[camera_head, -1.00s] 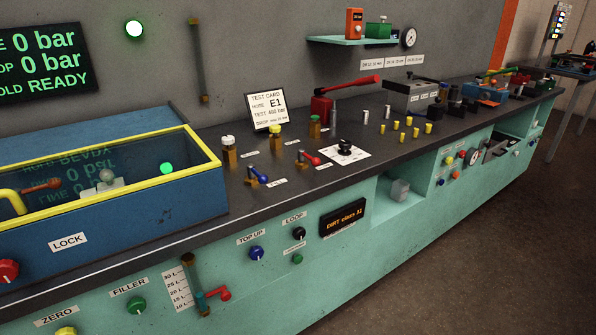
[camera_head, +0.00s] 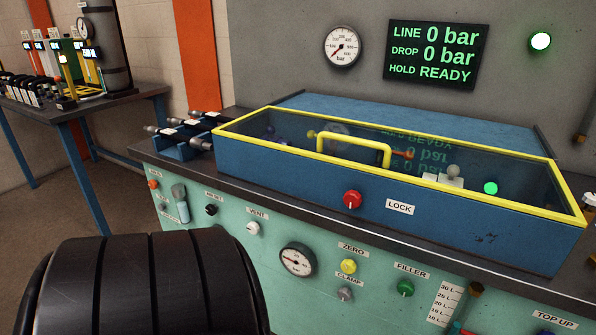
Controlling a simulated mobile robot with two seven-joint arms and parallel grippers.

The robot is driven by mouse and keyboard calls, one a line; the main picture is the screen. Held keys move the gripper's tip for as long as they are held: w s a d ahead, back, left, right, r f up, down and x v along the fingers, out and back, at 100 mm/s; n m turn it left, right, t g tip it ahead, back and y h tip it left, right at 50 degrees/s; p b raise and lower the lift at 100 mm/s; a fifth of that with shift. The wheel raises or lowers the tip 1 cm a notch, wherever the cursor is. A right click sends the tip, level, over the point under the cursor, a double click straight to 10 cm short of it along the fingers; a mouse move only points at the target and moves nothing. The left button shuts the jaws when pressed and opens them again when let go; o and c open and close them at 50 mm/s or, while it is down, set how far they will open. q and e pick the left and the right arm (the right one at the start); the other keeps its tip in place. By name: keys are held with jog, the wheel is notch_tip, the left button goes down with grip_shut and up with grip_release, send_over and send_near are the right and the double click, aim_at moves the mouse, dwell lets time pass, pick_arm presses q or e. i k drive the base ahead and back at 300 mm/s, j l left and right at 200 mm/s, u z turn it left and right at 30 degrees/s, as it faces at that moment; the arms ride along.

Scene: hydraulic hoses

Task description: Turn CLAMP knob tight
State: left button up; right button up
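The CLAMP knob (camera_head: 345,294) is a small grey knob on the green front panel, just under its CLAMP label (camera_head: 349,280). It sits below the yellow ZERO knob (camera_head: 348,266) and right of a round white gauge (camera_head: 297,260). How tight it is cannot be seen. A large black ribbed part, probably of my own arm, fills the lower left and ends left of the gauge, apart from the knob. No gripper fingers show.
A blue box (camera_head: 400,222) with a yellow-framed clear lid and red LOCK knob (camera_head: 352,199) sits on the bench above. A green FILLER knob (camera_head: 405,288) is to the right. The screen (camera_head: 435,55) reads 0 bar and READY. Space before the CLAMP knob looks clear.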

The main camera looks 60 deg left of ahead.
aim_at(344, 293)
jog(key=u, duration=1.55)
jog(key=j, duration=0.1)
